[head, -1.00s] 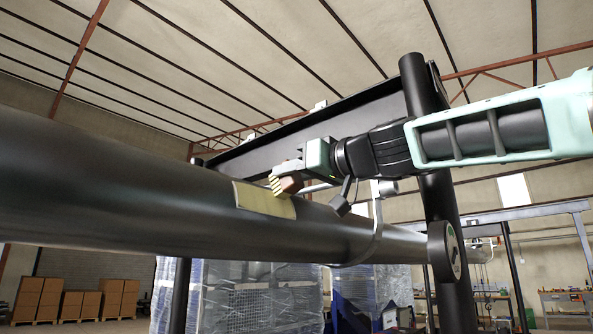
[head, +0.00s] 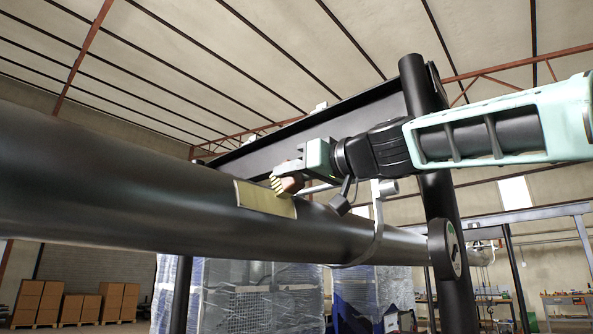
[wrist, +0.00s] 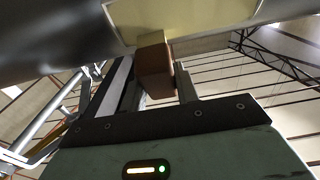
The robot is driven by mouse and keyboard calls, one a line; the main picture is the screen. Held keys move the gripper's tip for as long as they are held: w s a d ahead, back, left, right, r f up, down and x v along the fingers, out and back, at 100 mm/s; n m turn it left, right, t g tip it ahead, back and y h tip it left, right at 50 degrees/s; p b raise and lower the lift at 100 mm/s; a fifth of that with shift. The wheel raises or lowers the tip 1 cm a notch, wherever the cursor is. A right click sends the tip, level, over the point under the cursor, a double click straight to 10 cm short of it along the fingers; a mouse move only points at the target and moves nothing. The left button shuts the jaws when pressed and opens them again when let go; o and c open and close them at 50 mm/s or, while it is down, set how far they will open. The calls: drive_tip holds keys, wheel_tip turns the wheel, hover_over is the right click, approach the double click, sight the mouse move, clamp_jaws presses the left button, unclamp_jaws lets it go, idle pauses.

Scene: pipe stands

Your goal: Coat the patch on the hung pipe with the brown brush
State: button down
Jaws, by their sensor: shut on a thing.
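The hung pipe (head: 130,200) is a thick dark tube running across the head view. A yellowish rectangular patch (head: 262,200) lies on its side; it also fills the top of the wrist view (wrist: 200,18). My gripper (head: 298,172) reaches in from the right and is shut on the brown brush (head: 290,184). In the wrist view the brush's brown block (wrist: 154,72) sits between my fingers, its pale bristles pointing at the patch. The bristle tips overlap the patch's upper right edge in the head view; I cannot tell whether they touch it.
A hanging strap (head: 375,225) loops around the pipe right of the patch. A dark stand post (head: 445,230) with a round end rises further right, and a dark beam (head: 290,135) runs behind. Wrapped pallets (head: 245,300) and cardboard boxes (head: 110,300) stand far below.

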drive_tip(key=shift+w+a+r, duration=0.1)
drive_tip(key=shift+a+r, duration=0.05)
drive_tip(key=shift+r, duration=0.15)
drive_tip(key=f+b, duration=0.2)
drive_tip(key=b, duration=0.1)
drive_tip(key=shift+s+d+f, duration=0.2)
drive_tip(key=shift+f, duration=0.05)
drive_tip(key=shift+s+d+f, duration=0.1)
drive_tip(key=shift+d, duration=0.05)
drive_tip(key=shift+r+p, duration=0.45)
drive_tip(key=shift+r, duration=0.1)
drive_tip(key=shift+w+a+r+p, duration=0.4)
drive_tip(key=shift+a+r+p, duration=0.2)
drive_tip(key=shift+p, duration=0.1)
drive_tip(key=shift+d+f, duration=0.1)
drive_tip(key=shift+d, duration=0.05)
drive_tip(key=shift+s+d+r+b, duration=0.2)
drive_tip(key=shift+s+d+b, duration=0.15)
drive_tip(key=shift+d+b, duration=0.1)
drive_tip(key=shift+s+d+r, duration=0.2)
drive_tip(key=shift+r, duration=0.15)
